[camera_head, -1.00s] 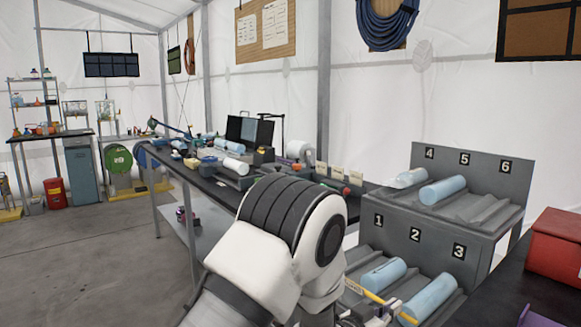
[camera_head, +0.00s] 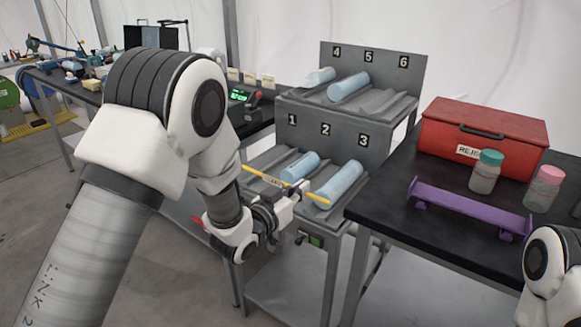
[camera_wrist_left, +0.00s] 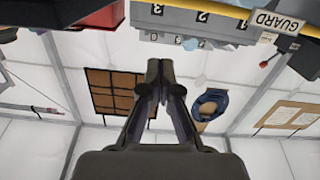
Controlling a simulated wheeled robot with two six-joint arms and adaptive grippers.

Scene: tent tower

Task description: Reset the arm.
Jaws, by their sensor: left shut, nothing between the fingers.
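My left arm comes in from the left in the head view. Its gripper (camera_head: 303,188) is in front of the lower shelf of the grey numbered rack (camera_head: 345,132), close to the yellow guard bar (camera_head: 262,177). In the left wrist view the fingers (camera_wrist_left: 160,66) are together and empty. That view is upside down, with the labelled guard bar (camera_wrist_left: 210,7) along its top. Whether the gripper touches the bar, I cannot tell. Part of my right arm shows at the lower right, but its gripper is out of view.
Blue cylinders lie on the rack's upper (camera_head: 348,85) and lower (camera_head: 341,182) shelves. The black bench at right holds a red reject box (camera_head: 490,132), a teal-lidded jar (camera_head: 485,175), a pink-lidded jar (camera_head: 544,188) and a purple stand (camera_head: 465,208). A cluttered table stands at back left.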

